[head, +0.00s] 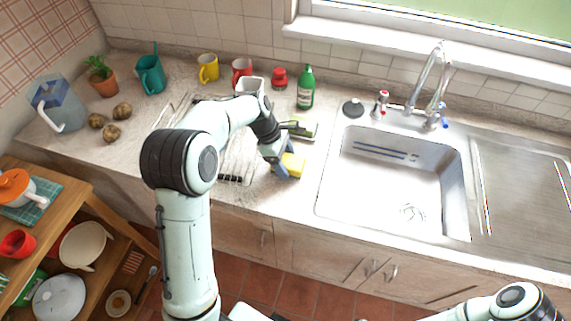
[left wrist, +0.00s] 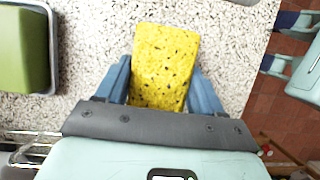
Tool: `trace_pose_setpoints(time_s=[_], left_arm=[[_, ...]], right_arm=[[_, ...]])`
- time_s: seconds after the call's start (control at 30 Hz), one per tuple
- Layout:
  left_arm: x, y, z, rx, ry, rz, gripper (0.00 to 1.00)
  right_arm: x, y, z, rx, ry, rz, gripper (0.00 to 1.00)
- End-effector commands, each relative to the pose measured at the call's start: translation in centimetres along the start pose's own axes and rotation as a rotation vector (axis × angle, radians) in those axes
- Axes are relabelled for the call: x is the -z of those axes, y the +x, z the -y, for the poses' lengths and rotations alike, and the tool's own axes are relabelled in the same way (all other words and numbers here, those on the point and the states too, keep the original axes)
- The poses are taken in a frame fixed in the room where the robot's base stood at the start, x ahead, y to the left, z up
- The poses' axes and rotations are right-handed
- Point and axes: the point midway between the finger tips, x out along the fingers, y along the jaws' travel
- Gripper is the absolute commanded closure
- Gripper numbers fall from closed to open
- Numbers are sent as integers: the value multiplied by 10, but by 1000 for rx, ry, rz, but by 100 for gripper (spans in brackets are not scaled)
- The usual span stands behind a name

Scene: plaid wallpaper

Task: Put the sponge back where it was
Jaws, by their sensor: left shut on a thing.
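A yellow sponge (head: 294,163) is at the counter's front part, left of the sink. My left gripper (head: 284,166) is shut on it. In the left wrist view the speckled yellow sponge (left wrist: 165,60) sits between the two blue fingers of my left gripper (left wrist: 162,82) and sticks out past their tips. I cannot tell if the sponge touches the counter. A small tray (head: 312,138) with a green block (left wrist: 22,50) lies just behind it, apart from the sponge.
The sink (head: 390,185) with its tap (head: 435,85) is right of the gripper. A wire rack (head: 238,160) stands left of it, partly behind my arm. A green bottle (head: 305,88) and mugs stand at the back. The counter's front edge is close.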

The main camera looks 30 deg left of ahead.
Motion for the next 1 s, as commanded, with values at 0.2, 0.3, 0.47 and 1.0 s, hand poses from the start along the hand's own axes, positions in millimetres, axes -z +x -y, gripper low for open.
trace_pose_setpoints(time_s=[0.2, 0.3, 0.47, 1.0], left_arm=[[6, 13, 0, -1, 1, 0, 61], [5, 13, 0, -1, 1, 0, 61], [6, 14, 0, 0, 0, 0, 61], [5, 9, -1, -3, 0, 0, 7]], right_arm=[[-2, 3, -2, -1, 1, 2, 100], [-1, 2, -1, -1, 1, 2, 100], [-2, 3, -2, -1, 1, 2, 100], [-1, 1, -1, 0, 1, 1, 100]])
